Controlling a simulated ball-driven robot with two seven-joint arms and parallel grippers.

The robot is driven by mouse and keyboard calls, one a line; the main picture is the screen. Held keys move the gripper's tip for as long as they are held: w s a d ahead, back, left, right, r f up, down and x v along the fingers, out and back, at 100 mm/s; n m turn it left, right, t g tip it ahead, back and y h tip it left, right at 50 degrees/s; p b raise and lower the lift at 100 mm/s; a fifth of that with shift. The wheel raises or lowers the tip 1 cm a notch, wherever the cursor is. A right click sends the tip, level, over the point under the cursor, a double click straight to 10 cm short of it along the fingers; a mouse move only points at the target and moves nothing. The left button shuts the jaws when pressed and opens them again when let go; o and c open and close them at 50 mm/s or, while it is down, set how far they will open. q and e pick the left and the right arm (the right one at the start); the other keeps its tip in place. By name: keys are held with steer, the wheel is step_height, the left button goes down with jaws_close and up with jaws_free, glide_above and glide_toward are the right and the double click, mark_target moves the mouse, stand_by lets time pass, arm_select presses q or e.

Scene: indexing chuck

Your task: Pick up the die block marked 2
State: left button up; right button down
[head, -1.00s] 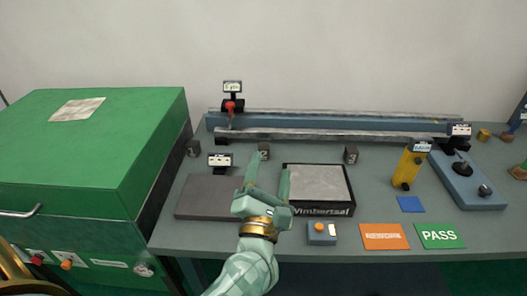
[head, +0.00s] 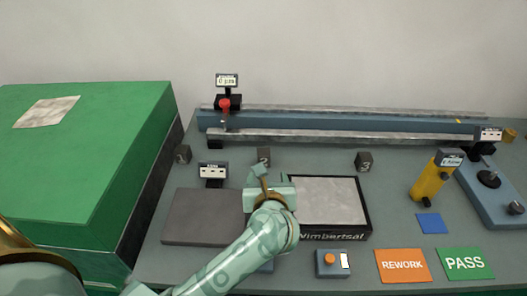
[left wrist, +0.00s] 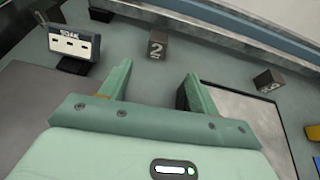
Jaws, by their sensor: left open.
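The die block marked 2 (head: 264,155) is a small dark grey cube on the grey bench, behind the black-framed plate and the dark pad. In the left wrist view the block (left wrist: 157,46) shows its white 2, just beyond the fingertips and between their lines. My left gripper (left wrist: 157,80) is open, with nothing between its fingers. In the head view my left gripper (head: 262,174) is just in front of the block, and its wrist hides part of the fingers. My right gripper is not in view.
Block 1 (head: 183,154) and block 3 (head: 364,162) stand on either side. A small display (head: 212,171) is left of the gripper. The framed plate (head: 366,215) and dark pad (head: 195,220) lie in front. A long blue rail (head: 350,124) runs behind the blocks.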

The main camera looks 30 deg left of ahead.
arm_select(q)
steer(key=b, duration=0.2)
glide_toward(264, 153)
steer(key=shift+w+a+f, duration=0.3)
steer(key=shift+w+f, duration=0.25)
steer(key=shift+w, duration=0.05)
steer(key=shift+w+a+f, duration=0.3)
steer(key=shift+w+f, duration=0.25)
steer(key=shift+w, duration=0.1)
steer(key=shift+w+a+f, duration=0.1)
steer(key=shift+w+a, duration=0.2)
steer(key=shift+w, duration=0.2)
steer(key=b+x, duration=0.1)
steer(key=x, duration=0.3)
steer(key=shift+w+a, duration=0.2)
steer(key=shift+a, duration=0.05)
steer(key=shift+c, duration=1)
steer(key=shift+r, duration=0.2)
jaws_close()
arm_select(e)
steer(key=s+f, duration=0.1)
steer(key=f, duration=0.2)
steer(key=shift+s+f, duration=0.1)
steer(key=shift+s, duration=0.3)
arm_select(q)
steer(key=shift+r, duration=0.1)
